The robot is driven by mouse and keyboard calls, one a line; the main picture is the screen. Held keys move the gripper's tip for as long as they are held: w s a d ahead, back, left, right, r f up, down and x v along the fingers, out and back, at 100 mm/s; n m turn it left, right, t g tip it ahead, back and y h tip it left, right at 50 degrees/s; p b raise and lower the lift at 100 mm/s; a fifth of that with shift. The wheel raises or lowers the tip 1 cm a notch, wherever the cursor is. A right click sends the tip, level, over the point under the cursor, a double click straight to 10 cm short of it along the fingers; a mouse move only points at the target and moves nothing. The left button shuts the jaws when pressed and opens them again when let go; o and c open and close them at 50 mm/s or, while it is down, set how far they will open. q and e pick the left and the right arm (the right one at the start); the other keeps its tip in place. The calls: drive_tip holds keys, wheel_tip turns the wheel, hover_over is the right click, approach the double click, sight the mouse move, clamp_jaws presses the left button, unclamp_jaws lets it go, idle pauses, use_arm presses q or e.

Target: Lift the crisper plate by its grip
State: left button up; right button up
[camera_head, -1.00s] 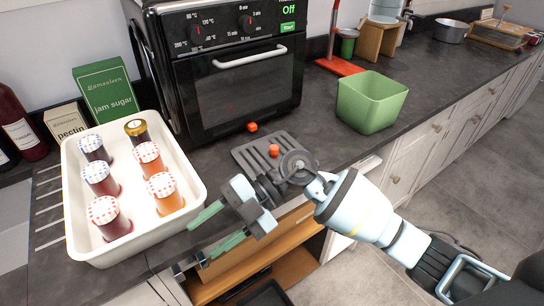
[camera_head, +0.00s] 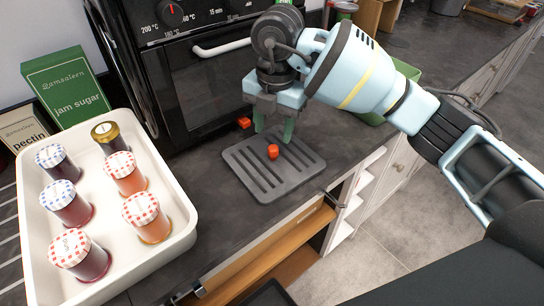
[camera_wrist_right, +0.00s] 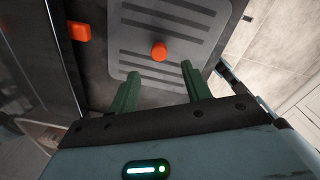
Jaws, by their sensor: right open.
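The crisper plate (camera_head: 290,180) is a grey slotted plate lying flat on the dark worktop in front of the oven. Its grip, an orange-red knob (camera_head: 273,151), stands up from the plate. In the right wrist view the plate (camera_wrist_right: 205,14) lies beyond the fingertips, with the knob (camera_wrist_right: 159,51) ahead of the gap between them. My right gripper (camera_head: 273,134) points down at the plate's far side, its green fingers apart and empty. The fingers also show in the right wrist view (camera_wrist_right: 158,82), apart from the knob. My left gripper is not in view.
The black oven (camera_head: 205,80) stands just behind the plate, with a second orange piece (camera_head: 244,122) at its front. A white tray (camera_head: 183,215) of several jars is at left. A green bin (camera_head: 407,70) is partly hidden behind my right arm.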

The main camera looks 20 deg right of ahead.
sight(273, 147)
drive_tip(key=shift+w+d+f, duration=0.1)
drive_tip(key=shift+w+f, duration=0.1)
drive_tip(key=shift+f, duration=1.6)
drive_tip(key=shift+w+d+f, duration=0.1)
drive_tip(key=shift+w+f, duration=0.1)
drive_tip(key=shift+f, duration=1.6)
clamp_jaws()
